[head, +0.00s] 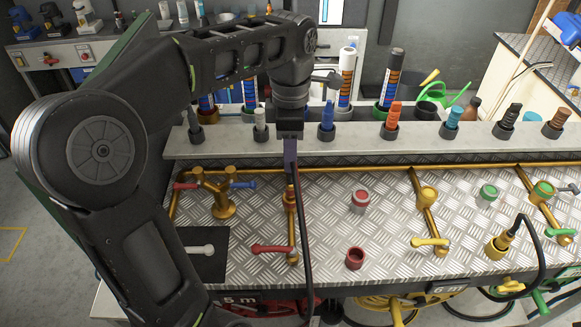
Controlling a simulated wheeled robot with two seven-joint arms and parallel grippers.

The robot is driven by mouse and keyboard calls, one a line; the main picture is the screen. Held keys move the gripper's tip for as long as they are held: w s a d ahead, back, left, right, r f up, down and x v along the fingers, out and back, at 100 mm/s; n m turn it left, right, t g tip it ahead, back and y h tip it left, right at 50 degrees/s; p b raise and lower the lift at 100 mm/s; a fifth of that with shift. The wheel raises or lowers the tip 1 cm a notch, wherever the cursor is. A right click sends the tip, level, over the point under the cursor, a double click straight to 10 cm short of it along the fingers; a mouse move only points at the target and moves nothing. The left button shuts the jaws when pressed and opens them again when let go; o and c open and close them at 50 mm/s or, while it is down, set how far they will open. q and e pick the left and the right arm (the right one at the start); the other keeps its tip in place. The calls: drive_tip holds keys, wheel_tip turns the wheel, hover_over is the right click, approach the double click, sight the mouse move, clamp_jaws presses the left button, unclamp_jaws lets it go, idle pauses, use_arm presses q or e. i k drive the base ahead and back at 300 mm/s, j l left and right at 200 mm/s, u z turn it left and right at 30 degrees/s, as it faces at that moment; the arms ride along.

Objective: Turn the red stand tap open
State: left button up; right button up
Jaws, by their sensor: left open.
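The red stand tap (291,222) is a brass pipe with a red collar near its top, on the metal checker-plate bench. Its red lever (270,249) points left from the pipe's near end. My left gripper (290,168) points down just above and behind the tap's top. It is open, and its fingers are seen edge-on. I cannot tell whether they touch the tap. A black hose (304,235) runs from beside the gripper down past the tap's right side. My right gripper is not in view.
A brass mixer tap (222,197) with red and blue levers stands left. Yellow (428,200) and green (543,192) stand taps are to the right. A red cap (360,200) and red cup (355,258) lie between. A shelf (460,140) of upright nozzles runs behind.

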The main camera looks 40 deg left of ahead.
sight(257, 249)
drive_tip(key=k, duration=1)
